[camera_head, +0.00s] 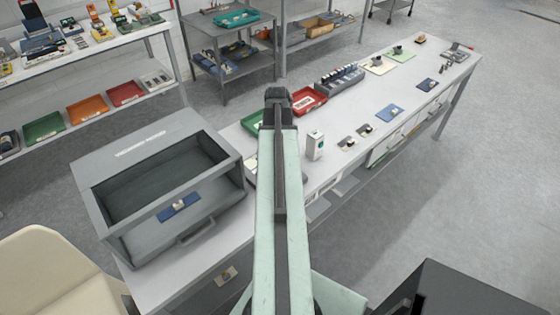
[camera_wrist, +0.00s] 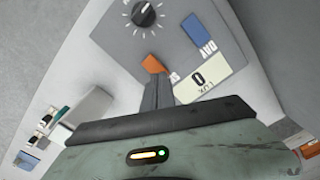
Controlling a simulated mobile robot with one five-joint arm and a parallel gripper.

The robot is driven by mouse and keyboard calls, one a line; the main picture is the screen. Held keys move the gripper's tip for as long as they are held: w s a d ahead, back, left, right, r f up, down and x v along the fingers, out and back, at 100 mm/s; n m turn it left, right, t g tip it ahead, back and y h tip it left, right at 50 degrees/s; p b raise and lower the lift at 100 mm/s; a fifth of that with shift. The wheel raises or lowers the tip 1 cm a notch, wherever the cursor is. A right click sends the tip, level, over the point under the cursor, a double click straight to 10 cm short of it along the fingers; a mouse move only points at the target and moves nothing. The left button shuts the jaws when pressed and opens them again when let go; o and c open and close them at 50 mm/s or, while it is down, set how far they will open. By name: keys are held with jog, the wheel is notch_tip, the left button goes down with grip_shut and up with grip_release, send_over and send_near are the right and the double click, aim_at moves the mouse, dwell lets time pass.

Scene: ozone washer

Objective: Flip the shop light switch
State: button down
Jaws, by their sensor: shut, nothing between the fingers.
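Beside the orange switch is a label partly hidden by my fingers; only a letter like S shows. My gripper (camera_wrist: 157,92) is shut and empty, its tips right by the orange switch; I cannot tell if they touch it. In the head view my gripper (camera_head: 278,95) is at the end of my arm over the bench, and my arm hides most of the panel.
A grey booth (camera_head: 160,140) with an open front stands left on the white bench (camera_head: 352,116). A small white box (camera_head: 315,145), a red tray (camera_head: 308,100) and a rack of dark pieces (camera_head: 340,80) are right of my arm. Shelves (camera_head: 90,55) stand behind. Open floor lies right.

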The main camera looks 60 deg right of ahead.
jog(key=shift+r+p, duration=2.25)
jog(key=shift+r, duration=0.4)
